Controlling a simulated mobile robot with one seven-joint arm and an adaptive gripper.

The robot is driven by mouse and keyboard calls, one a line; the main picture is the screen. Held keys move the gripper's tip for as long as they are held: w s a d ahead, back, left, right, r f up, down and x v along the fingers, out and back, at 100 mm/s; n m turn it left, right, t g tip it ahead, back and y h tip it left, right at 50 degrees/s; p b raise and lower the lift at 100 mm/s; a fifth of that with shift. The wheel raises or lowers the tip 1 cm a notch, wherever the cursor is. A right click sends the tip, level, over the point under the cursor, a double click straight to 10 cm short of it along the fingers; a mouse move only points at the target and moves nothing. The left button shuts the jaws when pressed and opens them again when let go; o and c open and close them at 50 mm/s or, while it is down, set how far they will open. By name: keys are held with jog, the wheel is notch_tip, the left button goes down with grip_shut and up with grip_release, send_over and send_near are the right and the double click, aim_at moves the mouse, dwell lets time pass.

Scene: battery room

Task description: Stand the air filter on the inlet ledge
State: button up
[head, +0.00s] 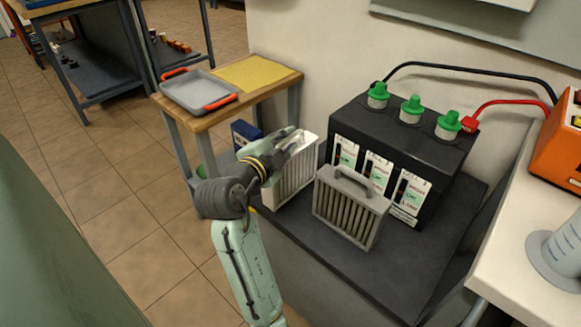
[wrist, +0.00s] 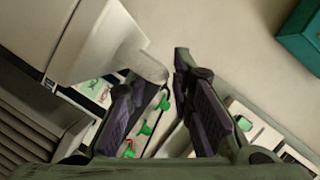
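A pale filter with upright pleats (head: 295,182) stands on the dark platform (head: 370,271) in the head view. A grey pleated filter with a top handle (head: 350,207) stands to its right, in front of the black battery. My gripper (head: 299,143) is at the top of the pale filter, partly covering it. In the wrist view my gripper (wrist: 163,75) has its fingers apart, with the battery's green caps visible between them. A large pale part (wrist: 105,40) lies close by the left finger; I cannot tell if they touch. I cannot make out a marked inlet ledge.
The black battery (head: 440,150) with green caps stands behind the filters, with black and red cables. A wooden side table (head: 262,97) holds a grey tray with orange handles (head: 198,90). A white counter (head: 530,260) closes the right. Tiled floor is clear at left.

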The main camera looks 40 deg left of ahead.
jog(key=shift+x, duration=1.1)
grip_shut()
jog(key=shift+r, duration=0.1)
